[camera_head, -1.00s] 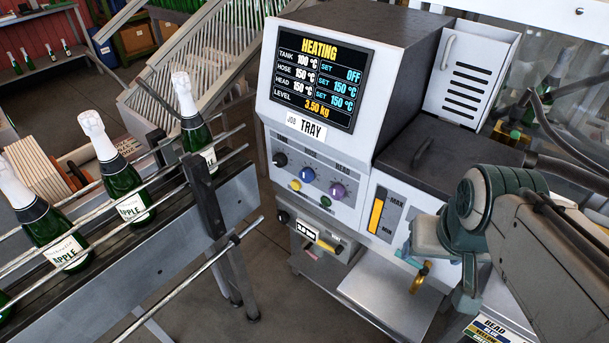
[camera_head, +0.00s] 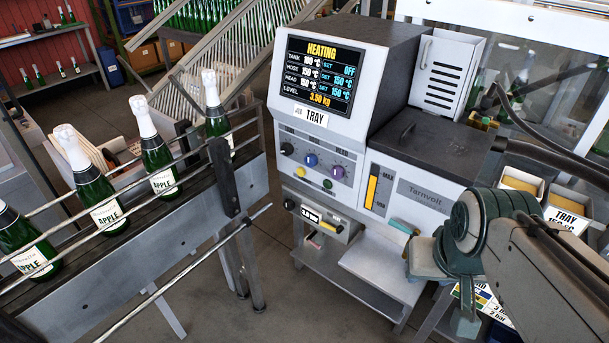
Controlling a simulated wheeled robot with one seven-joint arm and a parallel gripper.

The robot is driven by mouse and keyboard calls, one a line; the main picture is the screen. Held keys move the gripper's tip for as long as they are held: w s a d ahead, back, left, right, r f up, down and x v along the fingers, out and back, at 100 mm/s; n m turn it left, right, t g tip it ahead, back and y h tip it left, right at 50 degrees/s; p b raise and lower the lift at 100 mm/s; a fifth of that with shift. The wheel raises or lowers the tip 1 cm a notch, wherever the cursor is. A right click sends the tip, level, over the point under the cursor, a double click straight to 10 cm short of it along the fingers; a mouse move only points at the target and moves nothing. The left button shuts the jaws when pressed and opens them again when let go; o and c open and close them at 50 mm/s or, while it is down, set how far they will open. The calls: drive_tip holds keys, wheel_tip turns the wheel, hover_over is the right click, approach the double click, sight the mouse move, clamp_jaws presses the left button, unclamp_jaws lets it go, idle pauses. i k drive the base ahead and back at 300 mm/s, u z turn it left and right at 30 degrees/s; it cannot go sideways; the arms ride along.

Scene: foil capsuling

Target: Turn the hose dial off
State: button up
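The white heating machine (camera_head: 345,80) stands at the centre. Its screen (camera_head: 321,73) reads HEATING, with TANK set OFF, HOSE 150 °C set 150 °C and HEAD 150 °C set 150 °C. Below it is a row of three dials: a black one (camera_head: 287,149) at left, the blue dial (camera_head: 311,160) in the middle, under the HOSE position, and a purple one (camera_head: 337,171) at right. The pointer directions are too small to read. My arm's green joint is at lower right, apart from the dials. I cannot make out gripper fingers.
Yellow (camera_head: 300,171) and green (camera_head: 327,183) buttons sit close under the dials. A rail conveyor (camera_head: 150,255) with several APPLE bottles (camera_head: 107,208) stands left. A grey shelf (camera_head: 385,262) juts out below the machine. The space before the dials is clear.

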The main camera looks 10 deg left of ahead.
sight(310, 160)
drive_tip(key=u, duration=0.35)
drive_tip(key=i, duration=1.25)
drive_tip(key=z, duration=0.1)
